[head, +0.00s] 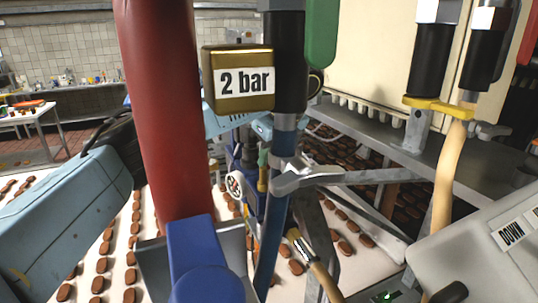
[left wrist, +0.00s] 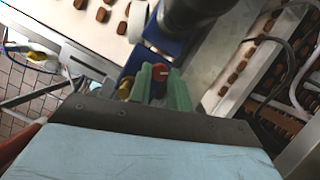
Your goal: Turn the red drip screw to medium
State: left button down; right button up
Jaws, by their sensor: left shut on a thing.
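The red drip screw (left wrist: 159,72) shows in the left wrist view as a small round knob with a pale mark on its face. My left gripper (left wrist: 158,92), with green fingers below a dark plate, is shut on it, one finger on each side. A yellow knob (left wrist: 126,87) is just left of the fingers. In the head view the red screw cannot be made out. A small green piece that looks like a fingertip (head: 263,157) shows there beside the blue dosing unit, mostly hidden behind pipes. My right gripper is not in view.
A conveyor (head: 120,245) carries rows of brown biscuits. A grey panel (head: 475,255) marked "DOWN" is at the lower right.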

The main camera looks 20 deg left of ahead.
pick_arm(q)
jog(key=n+g, duration=0.1)
jog(key=n, duration=0.3)
jog(key=n+g, duration=0.1)
jog(key=n, duration=0.1)
jog(key=shift+w+r+n+g+y, duration=0.1)
jog(key=shift+w+n+g+y, duration=0.2)
jog(key=n, duration=0.2)
jog(key=n+g+h, duration=0.1)
jog(key=n, duration=0.2)
jog(key=shift+w+g, duration=0.15)
jog(key=shift+g, duration=0.15)
jog(key=c, duration=1.3)
grip_release()
